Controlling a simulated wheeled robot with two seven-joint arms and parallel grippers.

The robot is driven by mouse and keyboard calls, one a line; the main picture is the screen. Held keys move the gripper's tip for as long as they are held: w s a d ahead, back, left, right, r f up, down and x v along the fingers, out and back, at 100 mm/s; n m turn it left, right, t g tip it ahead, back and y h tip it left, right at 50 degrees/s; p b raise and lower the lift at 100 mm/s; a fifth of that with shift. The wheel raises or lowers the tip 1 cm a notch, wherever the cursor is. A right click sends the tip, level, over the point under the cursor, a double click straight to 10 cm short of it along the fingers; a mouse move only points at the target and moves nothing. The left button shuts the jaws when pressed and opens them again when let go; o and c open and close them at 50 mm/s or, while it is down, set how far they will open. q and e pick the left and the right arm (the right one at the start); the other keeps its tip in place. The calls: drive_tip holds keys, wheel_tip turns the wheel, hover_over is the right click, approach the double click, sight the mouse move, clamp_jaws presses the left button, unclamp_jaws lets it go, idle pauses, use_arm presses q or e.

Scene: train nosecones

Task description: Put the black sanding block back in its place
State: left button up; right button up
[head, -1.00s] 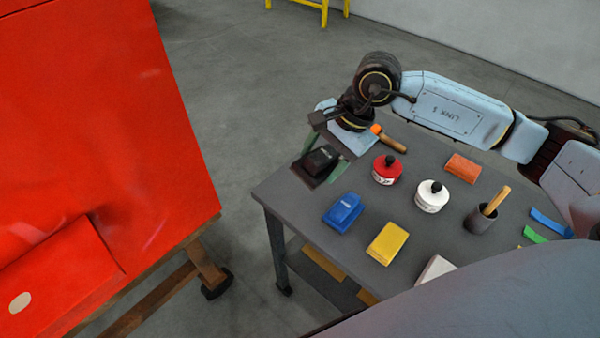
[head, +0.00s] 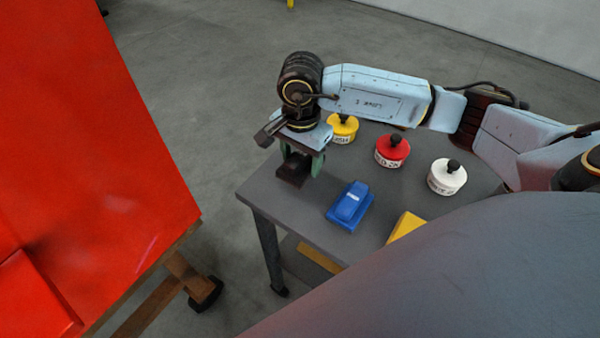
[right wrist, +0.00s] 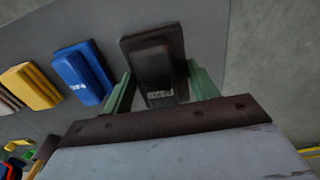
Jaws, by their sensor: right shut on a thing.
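The black sanding block (head: 291,172) is between the green fingers of my right gripper (head: 301,162), at the far left corner of the grey table. In the right wrist view the block (right wrist: 158,62) shows its dark base, raised grip and a small label, with my right gripper's fingers (right wrist: 162,82) on both sides. The gripper is shut on it. The block is beside the blue block, at the end of the row of blocks. I cannot tell whether its underside touches the table. My left gripper is not in view.
The grey table (head: 285,215) also carries the blue block (head: 350,206), a yellow block (head: 405,227), and yellow (head: 342,130), red (head: 392,151) and white (head: 447,178) tins. A large red panel (head: 90,160) stands left, across a floor gap.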

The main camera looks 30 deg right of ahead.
sight(300, 153)
wheel_tip(300, 153, down, 5)
drive_tip(key=shift+f, duration=0.1)
drive_tip(key=o, duration=0.9)
wheel_tip(300, 153, up, 12)
drive_tip(key=shift+r, duration=0.15)
idle(0.6)
